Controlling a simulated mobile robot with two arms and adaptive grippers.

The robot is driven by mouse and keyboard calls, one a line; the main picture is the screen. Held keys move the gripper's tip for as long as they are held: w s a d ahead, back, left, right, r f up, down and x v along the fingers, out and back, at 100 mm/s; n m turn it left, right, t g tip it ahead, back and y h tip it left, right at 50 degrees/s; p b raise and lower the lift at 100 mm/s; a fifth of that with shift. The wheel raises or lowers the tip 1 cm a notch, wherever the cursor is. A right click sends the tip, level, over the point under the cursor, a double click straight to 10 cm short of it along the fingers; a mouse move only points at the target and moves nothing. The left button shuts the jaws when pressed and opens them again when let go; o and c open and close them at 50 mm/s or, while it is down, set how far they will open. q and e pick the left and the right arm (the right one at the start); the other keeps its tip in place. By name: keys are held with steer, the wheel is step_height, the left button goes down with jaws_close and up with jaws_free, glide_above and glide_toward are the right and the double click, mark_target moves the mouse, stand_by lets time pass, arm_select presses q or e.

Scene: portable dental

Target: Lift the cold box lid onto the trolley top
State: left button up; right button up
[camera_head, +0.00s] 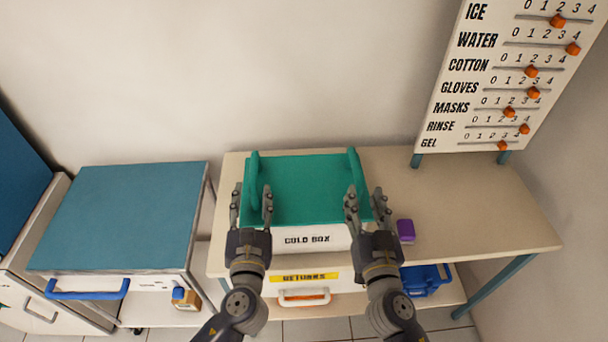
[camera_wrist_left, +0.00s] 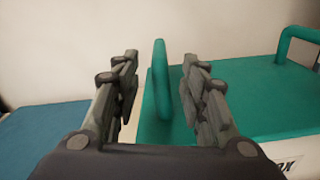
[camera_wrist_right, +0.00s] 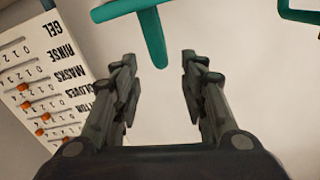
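The cold box (camera_head: 335,238) stands on the cream table with its teal lid (camera_head: 305,185) on top. The lid has a raised left handle (camera_head: 252,170) and right handle (camera_head: 355,170). My left gripper (camera_head: 252,206) is open at the left handle's near end; in the left wrist view the handle (camera_wrist_left: 161,80) stands between and beyond the fingers. My right gripper (camera_head: 367,205) is open at the right handle's near end; in the right wrist view a teal bar (camera_wrist_right: 150,38) lies ahead between the fingers. Neither gripper visibly touches a handle. The blue trolley top (camera_head: 125,215) is bare, to the left.
A purple block (camera_head: 405,230) lies right of the cold box. A slider board (camera_head: 500,80) stands at the table's back right. A returns drawer (camera_head: 304,282) and a blue crate (camera_head: 425,281) are below. The table's right part (camera_head: 480,215) is clear.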

mark_target(254, 158)
arm_select(q)
steer(key=shift+s+r, duration=0.3)
steer(key=shift+s, duration=0.35)
steer(key=w, duration=0.7)
steer(key=w+a, duration=0.1)
steer(key=w, duration=0.3)
steer(key=shift+w+f, duration=0.1)
arm_select(e)
steer(key=w, duration=0.6)
steer(key=w+a, duration=0.1)
steer(key=w, duration=0.3)
steer(key=shift+r, duration=0.15)
steer(key=shift+s, duration=0.1)
arm_select(q)
steer(key=shift+c, duration=0.4)
arm_select(e)
steer(key=shift+c, duration=0.4)
arm_select(q)
jaws_close()
arm_select(e)
jaws_close()
